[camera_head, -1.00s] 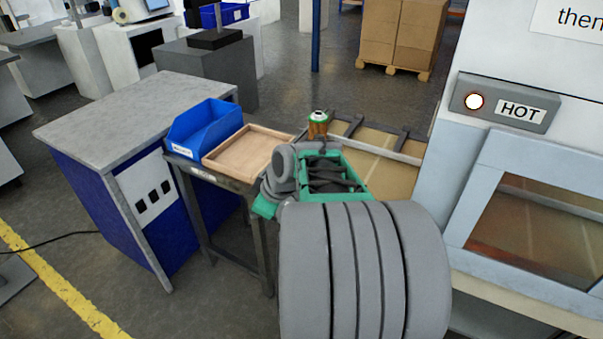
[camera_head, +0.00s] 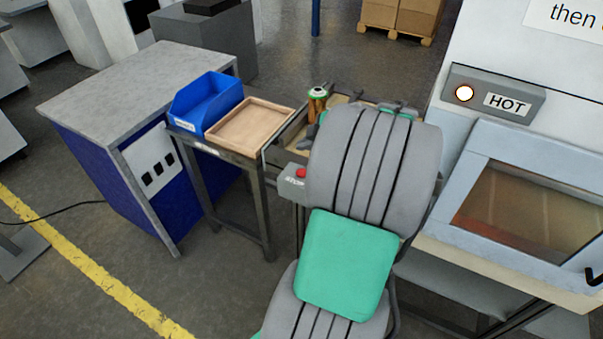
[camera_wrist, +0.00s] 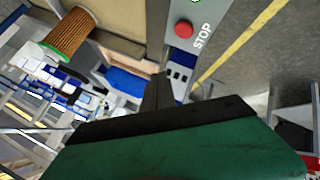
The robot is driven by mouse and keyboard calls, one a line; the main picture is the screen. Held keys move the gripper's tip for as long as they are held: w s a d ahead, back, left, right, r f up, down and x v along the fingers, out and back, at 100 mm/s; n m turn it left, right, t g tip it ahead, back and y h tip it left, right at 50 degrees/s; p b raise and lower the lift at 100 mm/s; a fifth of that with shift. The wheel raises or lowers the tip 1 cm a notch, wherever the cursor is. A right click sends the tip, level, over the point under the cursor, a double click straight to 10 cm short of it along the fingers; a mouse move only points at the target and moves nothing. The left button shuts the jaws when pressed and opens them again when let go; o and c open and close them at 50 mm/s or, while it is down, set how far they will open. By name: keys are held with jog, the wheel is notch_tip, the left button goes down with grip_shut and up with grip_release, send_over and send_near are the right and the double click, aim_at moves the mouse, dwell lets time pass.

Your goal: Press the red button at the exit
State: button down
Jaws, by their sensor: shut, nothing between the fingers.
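The red button (camera_head: 301,173) sits on a grey box marked STOP (camera_head: 292,184) at the near end of the conveyor, left of my arm. In the wrist view the red button (camera_wrist: 184,29) is at the top, beside the word STOP. My gripper (camera_wrist: 158,82) shows in the wrist view as dark fingers together, shut and empty. The fingers appear below the button in the picture, apart from it. In the head view my gripper is hidden behind my arm.
An orange cartridge with a green end (camera_head: 317,98) stands on the conveyor; it also shows in the wrist view (camera_wrist: 70,32). A wooden tray (camera_head: 267,110) and a blue bin (camera_head: 186,112) are to the left. The oven marked HOT (camera_head: 493,101) stands close on the right.

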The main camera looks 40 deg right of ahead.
jog(key=b, duration=0.3)
send_over(302, 173)
jog(key=f, duration=0.6)
jog(key=shift+s+d, duration=0.15)
jog(key=shift+s, duration=0.15)
jog(key=shift+f+b, duration=0.55)
jog(key=shift+b, duration=0.15)
jog(key=shift+f, duration=0.15)
dwell(0.5)
jog(key=shift+f+b, duration=0.25)
jog(key=shift+b, duration=0.45)
jog(key=shift+f+b, duration=0.45)
jog(key=shift+b, duration=0.1)
jog(key=shift+r, duration=0.1)
dwell(0.5)
jog(key=shift+r, duration=0.75)
